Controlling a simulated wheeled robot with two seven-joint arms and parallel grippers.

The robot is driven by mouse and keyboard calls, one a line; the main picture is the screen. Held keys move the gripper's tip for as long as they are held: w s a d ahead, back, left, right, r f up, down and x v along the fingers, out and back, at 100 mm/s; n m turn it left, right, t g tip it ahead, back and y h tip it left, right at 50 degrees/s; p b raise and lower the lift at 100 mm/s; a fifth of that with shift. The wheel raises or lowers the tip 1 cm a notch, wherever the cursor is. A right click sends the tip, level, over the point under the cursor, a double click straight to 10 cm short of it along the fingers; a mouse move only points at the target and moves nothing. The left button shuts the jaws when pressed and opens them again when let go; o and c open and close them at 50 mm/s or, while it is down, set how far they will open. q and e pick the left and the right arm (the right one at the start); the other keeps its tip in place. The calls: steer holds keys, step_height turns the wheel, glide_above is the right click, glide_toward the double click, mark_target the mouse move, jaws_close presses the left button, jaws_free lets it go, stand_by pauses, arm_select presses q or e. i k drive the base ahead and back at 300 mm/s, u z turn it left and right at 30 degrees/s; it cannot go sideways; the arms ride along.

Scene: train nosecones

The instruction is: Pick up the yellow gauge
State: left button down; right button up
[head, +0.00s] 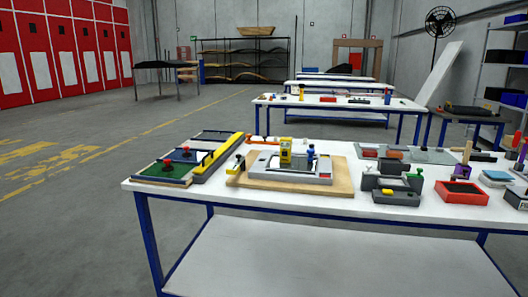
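A small upright yellow block with a dark mark near its top, which looks like the yellow gauge (286,152), stands at a light grey fixture (262,166) on a wooden board (340,186). The board lies on the near white table (300,204). A blue peg-like piece (310,157) stands just right of the gauge. The gauge's lower end is too small to make out clearly. Neither of my grippers shows in the head view.
Left of the board are a long yellow bar (216,160) and a green tray (162,172) with a red knob. Dark grey fixtures (392,186) and a red tray (461,192) stand on the right. More tables (335,104) stand behind. Open floor lies left.

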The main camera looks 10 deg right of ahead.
mark_target(285, 144)
steer(key=u, duration=0.65)
steer(key=i, duration=1.6)
steer(key=z, duration=0.7)
